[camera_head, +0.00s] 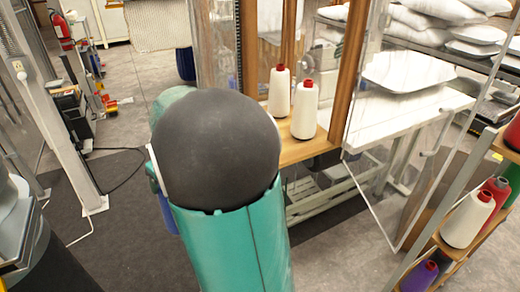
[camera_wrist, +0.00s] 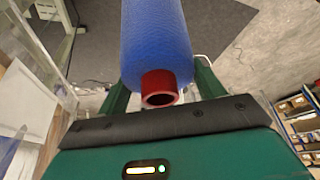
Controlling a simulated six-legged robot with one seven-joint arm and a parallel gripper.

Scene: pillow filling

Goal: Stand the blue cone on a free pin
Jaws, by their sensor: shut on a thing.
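The blue cone (camera_wrist: 157,40) fills the top middle of the wrist view, with its red hollow tip (camera_wrist: 160,89) toward the camera. My gripper (camera_wrist: 160,84) is shut on it, with a green finger on each side near the tip. In the head view my arm hides the gripper and most of what it holds; a blue patch shows at the arm's left edge, and I cannot tell if it is the cone. Two white cones (camera_head: 278,92) (camera_head: 304,110) with red tips stand upright on a wooden shelf (camera_head: 296,152). I cannot make out a free pin.
A rack at the right holds a white cone (camera_head: 468,218), a purple cone (camera_head: 419,276) and red ones (camera_head: 495,190). A clear panel (camera_head: 395,150) stands between shelf and rack. Behind it is a white table (camera_head: 425,108) with a pillow (camera_head: 408,72). Dark floor mat lies left.

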